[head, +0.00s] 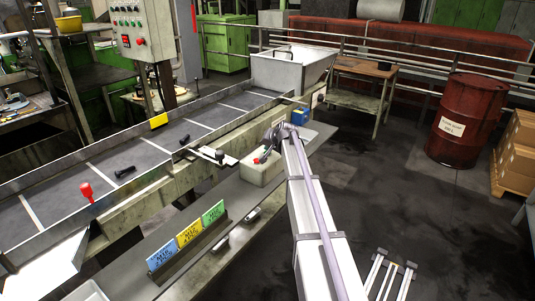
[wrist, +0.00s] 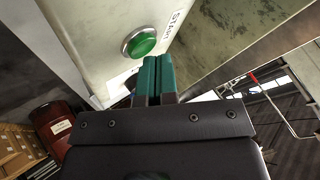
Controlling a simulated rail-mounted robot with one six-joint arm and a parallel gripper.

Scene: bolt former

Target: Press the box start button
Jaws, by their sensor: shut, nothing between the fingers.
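In the wrist view, the round green start button (wrist: 140,42) in a metal ring sits on a pale box face (wrist: 95,25). A white START label (wrist: 173,24) is beside it. My gripper (wrist: 155,66) is shut and empty, its green fingertips together just below and right of the button in the picture. I see no contact with the button; the depth gap is hard to judge. In the head view, my gripper (head: 265,155) is small and dark over a cream box (head: 262,176) with a red spot on it. The green button cannot be made out there.
The conveyor (head: 150,150) with dark bolts and a red-headed piece runs along the left. Blue, yellow and green signs (head: 189,233) stand on the ledge before it. A control cabinet (head: 142,28) stands behind.

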